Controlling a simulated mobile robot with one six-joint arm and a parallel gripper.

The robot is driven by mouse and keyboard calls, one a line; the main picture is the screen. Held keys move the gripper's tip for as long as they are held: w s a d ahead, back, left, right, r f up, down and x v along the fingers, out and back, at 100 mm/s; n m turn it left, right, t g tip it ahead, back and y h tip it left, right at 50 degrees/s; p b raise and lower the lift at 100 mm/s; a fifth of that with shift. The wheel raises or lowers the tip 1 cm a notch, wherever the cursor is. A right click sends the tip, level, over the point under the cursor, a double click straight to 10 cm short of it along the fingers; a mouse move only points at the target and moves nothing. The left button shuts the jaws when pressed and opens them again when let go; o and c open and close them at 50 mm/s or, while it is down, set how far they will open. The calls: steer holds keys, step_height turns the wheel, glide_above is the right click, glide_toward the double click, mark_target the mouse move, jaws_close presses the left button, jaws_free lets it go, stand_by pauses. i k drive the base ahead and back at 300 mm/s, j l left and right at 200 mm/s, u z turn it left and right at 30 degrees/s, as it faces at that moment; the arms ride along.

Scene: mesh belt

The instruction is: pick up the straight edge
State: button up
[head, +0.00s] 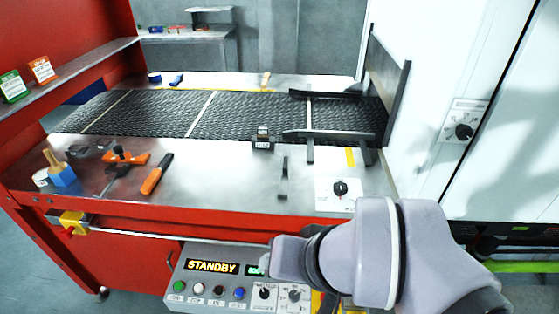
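A thin dark bar (284,178) lies on the steel front ledge in the head view, right of the middle, its long side pointing away from me. It looks like the straight edge, but it is small and I cannot be sure. Nothing touches it. My grey arm covers the lower right of the view, in front of the ledge. I cannot make out the fingers of my gripper.
The dark mesh belt (235,115) lies behind the ledge. A small dark block (263,141), an orange-handled tool (157,174), an orange clamp (125,157), a blue brush holder (61,175) and a knob plate (340,192) are on the ledge. A control panel (215,280) reads STANDBY.

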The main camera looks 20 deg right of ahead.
mark_target(285, 174)
steer(key=i+l+z, duration=0.15)
steer(key=z, duration=0.2)
steer(key=i+z, duration=0.35)
steer(key=k+l, duration=0.1)
